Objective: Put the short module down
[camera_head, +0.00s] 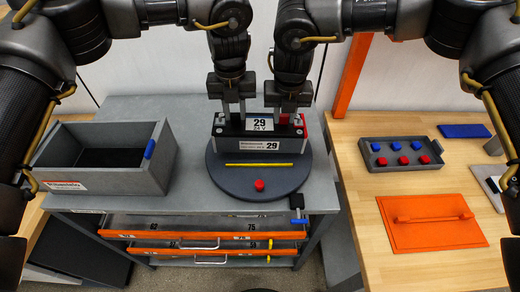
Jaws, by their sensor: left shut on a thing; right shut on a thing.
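The short module (255,157) is a dark block with white labels reading 29 and 24 V and a red part at its right end. It is over the round dark turntable (228,184) on the grey cabinet top. My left gripper (234,115) is shut on the module's left part. My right gripper (287,115) is shut on its right part. The module looks level. I cannot tell whether its underside touches the turntable. A yellow strip (258,165) and a red cap (259,185) lie on the turntable in front of it.
A grey open box (160,158) stands left on the cabinet. A black-and-blue item (298,208) is at the cabinet's front right corner. Orange-edged drawers (200,235) are below. The wooden bench at right holds a tray (372,160) of red and blue caps and an orange lid (410,238).

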